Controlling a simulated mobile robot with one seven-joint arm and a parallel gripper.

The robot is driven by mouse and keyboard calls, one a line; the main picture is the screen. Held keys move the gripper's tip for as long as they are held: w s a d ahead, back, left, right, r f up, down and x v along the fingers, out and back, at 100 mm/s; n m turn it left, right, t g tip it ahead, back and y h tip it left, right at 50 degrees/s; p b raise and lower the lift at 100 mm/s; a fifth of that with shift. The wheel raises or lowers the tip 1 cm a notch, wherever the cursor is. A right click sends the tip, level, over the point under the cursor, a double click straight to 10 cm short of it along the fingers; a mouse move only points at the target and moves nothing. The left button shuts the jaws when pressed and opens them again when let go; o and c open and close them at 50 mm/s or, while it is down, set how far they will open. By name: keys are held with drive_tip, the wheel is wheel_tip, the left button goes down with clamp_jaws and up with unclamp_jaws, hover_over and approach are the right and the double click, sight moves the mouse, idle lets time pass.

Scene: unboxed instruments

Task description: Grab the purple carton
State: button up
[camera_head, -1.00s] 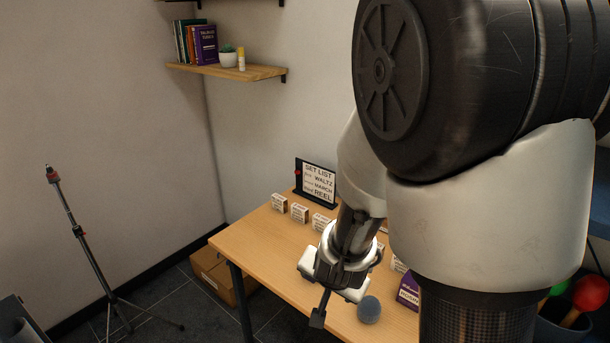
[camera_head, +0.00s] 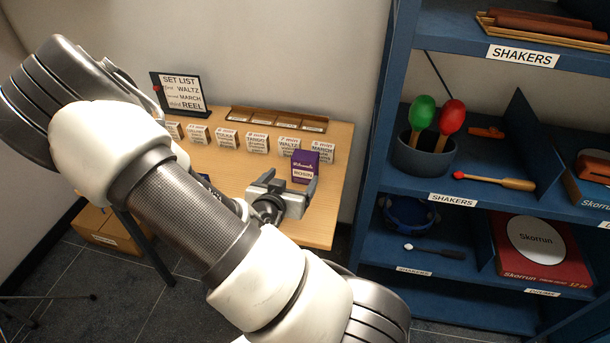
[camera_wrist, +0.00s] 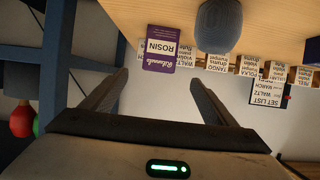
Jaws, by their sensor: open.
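The purple carton (camera_head: 305,167), labelled ROSIN, stands on the wooden table near its right end in the head view. My gripper (camera_head: 287,184) is just in front of it, open and empty. In the wrist view, which is upside down, the carton (camera_wrist: 160,50) shows beyond the gap between the two spread fingers (camera_wrist: 160,79), nearer the left one. I see no contact between fingers and carton.
Several white label cards (camera_head: 258,143) stand in a row behind, with a brown tray (camera_head: 278,121) and set list sign (camera_head: 182,93). Blue shelves (camera_head: 375,130) stand close on the right.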

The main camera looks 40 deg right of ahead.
sight(303, 164)
drive_tip(key=b+x, duration=0.7)
drive_tip(key=x, duration=0.1)
drive_tip(key=shift+s+f+b, duration=0.15)
drive_tip(key=shift+f+b, duration=0.05)
drive_tip(key=shift+b, duration=0.2)
drive_tip(key=shift+b+x, duration=0.85)
drive_tip(key=shift+x, duration=2.3)
drive_tip(key=shift+r, duration=0.15)
drive_tip(key=c, duration=1.2)
drive_tip(key=shift+o, duration=0.2)
drive_tip(key=shift+r, duration=0.1)
